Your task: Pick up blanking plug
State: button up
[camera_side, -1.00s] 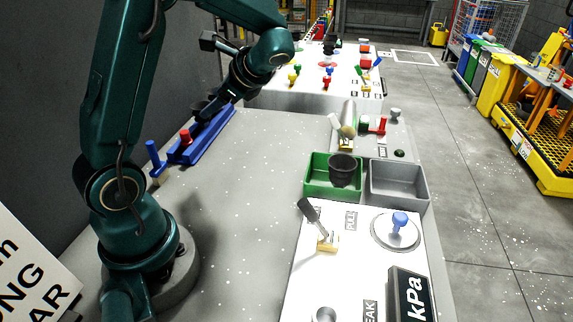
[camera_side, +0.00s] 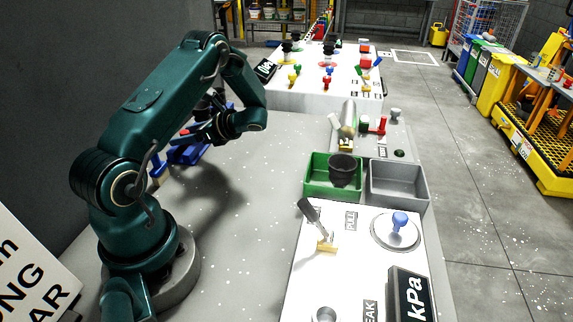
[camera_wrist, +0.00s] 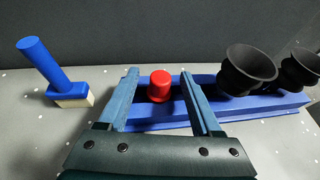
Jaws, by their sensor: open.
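A red plug with a rounded cap, which I take for the blanking plug (camera_wrist: 160,86), stands upright in a blue rack (camera_wrist: 262,106) in the wrist view. My gripper (camera_wrist: 160,74) is open, and its two fingers show either side of the red plug in the picture. A gap shows between each finger and the plug; I cannot tell whether the fingertips are at its height. In the side view my gripper (camera_side: 191,133) is low over the rack (camera_side: 186,155), with the plug mostly hidden by it.
Two black cups, one nearer (camera_wrist: 247,70) and one at the edge (camera_wrist: 300,68), stand on the rack right of the plug. A blue-handled brush (camera_wrist: 44,64) stands left. Green (camera_side: 317,181) and grey (camera_side: 398,184) bins lie across the table, with bare tabletop (camera_side: 250,200) between.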

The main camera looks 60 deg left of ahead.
jog(key=shift+s+a+f, duration=0.15)
jog(key=shift+s+a, duration=0.05)
jog(key=shift+a, duration=0.05)
grip_shut()
